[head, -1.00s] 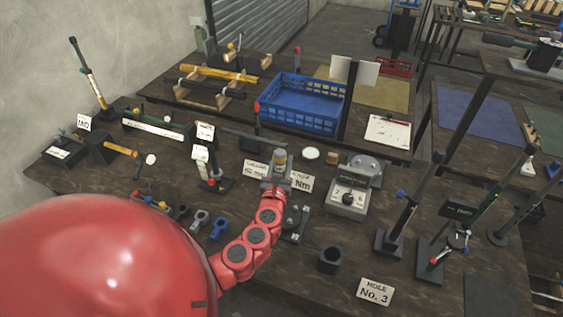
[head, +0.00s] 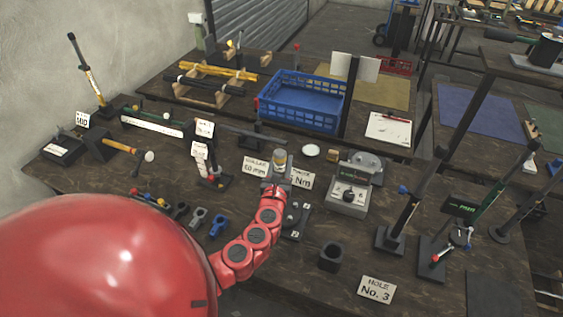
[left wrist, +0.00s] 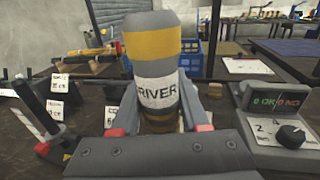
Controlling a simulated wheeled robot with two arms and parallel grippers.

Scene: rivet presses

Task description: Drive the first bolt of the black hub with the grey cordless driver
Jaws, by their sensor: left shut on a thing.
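The grey cordless driver (left wrist: 155,55) stands upright in my left gripper (left wrist: 158,120), with a yellow band and a white label reading "RIVER". The fingers are shut around its lower part. In the head view the driver (head: 280,160) shows at the end of my red left arm, above the middle of the bench. A dark piece with round parts on a plate (head: 296,222), possibly the black hub, lies just right of my forearm and is partly hidden by it. I cannot make out its bolts. The driver's tip is hidden. My right gripper is not in view.
A grey control box with a knob (head: 348,197) stands right of the driver. A dark hollow cylinder (head: 330,257) stands nearer the front. Upright stands (head: 398,225) rise at the right, a post with white tags (head: 205,155) at the left. A blue crate (head: 300,103) is behind.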

